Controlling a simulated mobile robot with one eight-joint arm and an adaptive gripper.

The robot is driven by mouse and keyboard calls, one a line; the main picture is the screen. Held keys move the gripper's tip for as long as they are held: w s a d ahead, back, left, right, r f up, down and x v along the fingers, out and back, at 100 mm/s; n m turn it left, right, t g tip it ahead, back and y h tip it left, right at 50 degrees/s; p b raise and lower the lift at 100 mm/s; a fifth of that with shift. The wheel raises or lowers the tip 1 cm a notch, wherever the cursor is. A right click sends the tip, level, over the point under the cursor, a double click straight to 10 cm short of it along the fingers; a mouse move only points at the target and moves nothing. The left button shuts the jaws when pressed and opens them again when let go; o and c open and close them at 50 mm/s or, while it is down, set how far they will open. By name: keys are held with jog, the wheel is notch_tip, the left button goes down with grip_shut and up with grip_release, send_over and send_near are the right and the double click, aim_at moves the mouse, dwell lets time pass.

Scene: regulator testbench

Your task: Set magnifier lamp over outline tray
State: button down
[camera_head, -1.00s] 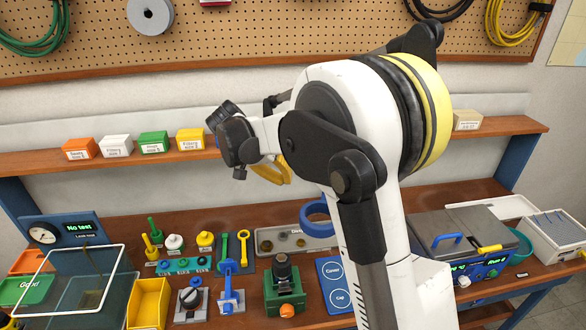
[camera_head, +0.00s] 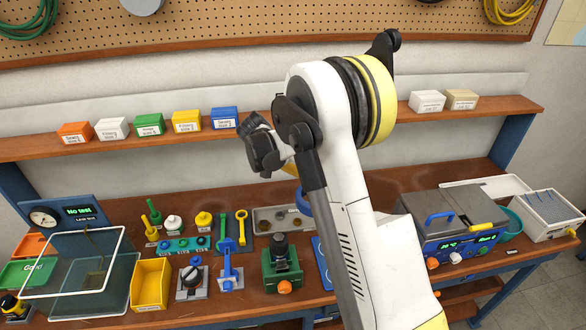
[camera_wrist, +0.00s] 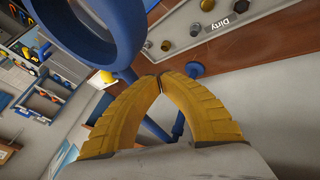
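The magnifier lamp's blue ring (camera_head: 305,203) shows partly behind my arm in the head view. In the wrist view the ring (camera_wrist: 112,55) fills the upper left, with a blue stem and a blue knob (camera_wrist: 195,69) behind my fingers. My gripper (camera_wrist: 160,80) has yellow fingers with their tips together beside the lamp. I see nothing clearly held between them. The blue board (camera_head: 320,262) that I take for the outline tray lies on the bench, mostly covered by my arm.
A grey tray (camera_head: 270,211) of round parts, labelled "Dirty" in the wrist view, lies left of the ring. A green fixture (camera_head: 282,270), a yellow bin (camera_head: 151,283) and a clear tank (camera_head: 80,275) stand leftward. A grey machine (camera_head: 450,225) stands right. Small boxes line the shelf (camera_head: 330,121).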

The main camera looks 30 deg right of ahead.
jog(key=shift+s+d, duration=0.45)
jog(key=shift+d, duration=0.05)
jog(key=s+d+n+b, duration=0.1)
jog(key=s+d, duration=0.1)
jog(key=s+d+n+t, duration=0.1)
jog(key=d, duration=0.2)
jog(key=s+d+n+t+b, duration=0.1)
jog(key=s+d, duration=0.1)
jog(key=shift+s+d+b, duration=0.3)
jog(key=shift+d, duration=0.05)
jog(key=shift+s+d+r, duration=0.1)
jog(key=shift+d, duration=0.3)
